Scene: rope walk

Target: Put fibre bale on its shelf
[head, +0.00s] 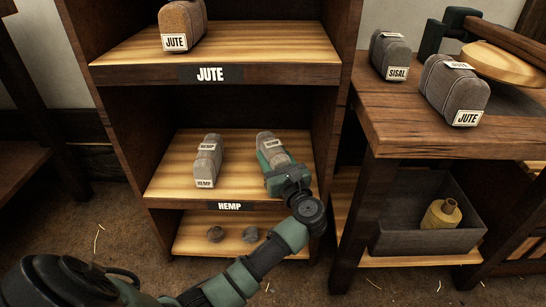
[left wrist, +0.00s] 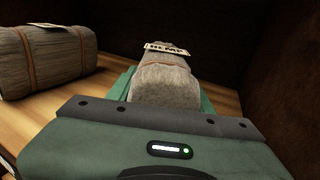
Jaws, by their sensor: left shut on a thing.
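A grey-brown fibre bale (head: 267,142) with a HEMP tag on top is at the right side of the shelf (head: 168,179) labelled HEMP. My left gripper (head: 276,172) is shut on this bale from the front. In the left wrist view the same bale (left wrist: 163,82) sits between the green fingers, its HEMP tag facing up. The fingers hide its lower sides, so I cannot tell whether it touches the board. My right gripper is in neither view.
Another HEMP bale (head: 208,160) lies on the same shelf to the left. A JUTE bale (head: 184,25) is on the shelf above. The bench (head: 405,125) at right holds a SISAL bale (head: 390,55) and a JUTE bale (head: 455,90). A crate (head: 425,241) stands below.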

